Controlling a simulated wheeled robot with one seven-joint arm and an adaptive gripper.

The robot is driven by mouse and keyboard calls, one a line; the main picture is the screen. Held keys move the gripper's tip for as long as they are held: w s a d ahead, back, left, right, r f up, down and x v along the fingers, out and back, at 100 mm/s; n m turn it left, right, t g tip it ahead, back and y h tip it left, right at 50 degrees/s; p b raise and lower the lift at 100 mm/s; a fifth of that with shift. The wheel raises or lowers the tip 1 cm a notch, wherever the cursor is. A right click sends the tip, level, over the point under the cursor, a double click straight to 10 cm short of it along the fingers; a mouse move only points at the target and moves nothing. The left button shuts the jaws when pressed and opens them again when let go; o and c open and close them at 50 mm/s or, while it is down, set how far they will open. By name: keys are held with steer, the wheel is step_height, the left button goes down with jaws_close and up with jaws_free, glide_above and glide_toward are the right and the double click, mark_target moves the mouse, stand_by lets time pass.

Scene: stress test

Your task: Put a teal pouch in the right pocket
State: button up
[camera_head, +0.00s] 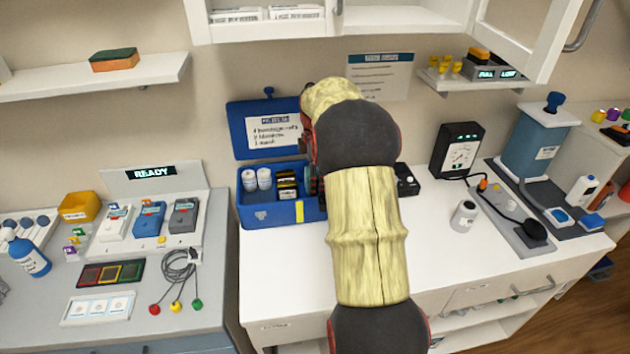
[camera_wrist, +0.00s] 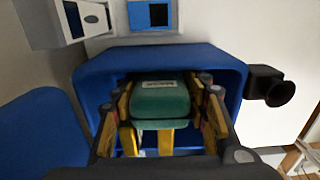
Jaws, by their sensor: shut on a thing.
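The teal pouch (camera_wrist: 160,98) has a small pale label and sits between the fingers of my gripper (camera_wrist: 163,112), which is shut on it. In the wrist view, pouch and fingers are framed by the walls of the blue case (camera_wrist: 225,62). I cannot tell whether the pouch touches the case floor. In the head view the open blue case (camera_head: 270,213) stands on the white counter, with white bottles (camera_head: 257,179) and dark, yellow-banded items (camera_head: 287,186) in its left and middle parts. My arm covers the case's right part and most of my gripper there.
The case's raised blue lid (camera_head: 240,145) stands behind it. A black device (camera_head: 405,180) is close on its right. A grey canister (camera_head: 464,215) and a black gauge box (camera_head: 456,150) stand farther right. The counter's front is mostly clear. An open cabinet (camera_head: 400,20) hangs above.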

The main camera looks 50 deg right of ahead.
steer(key=shift+f+b, duration=0.45)
steer(key=shift+f, duration=1.3)
stand_by(0.3)
steer(key=o, duration=1.3)
steer(key=shift+o, duration=0.4)
step_height(320, 180, up, 11)
steer(key=shift+r, duration=0.5)
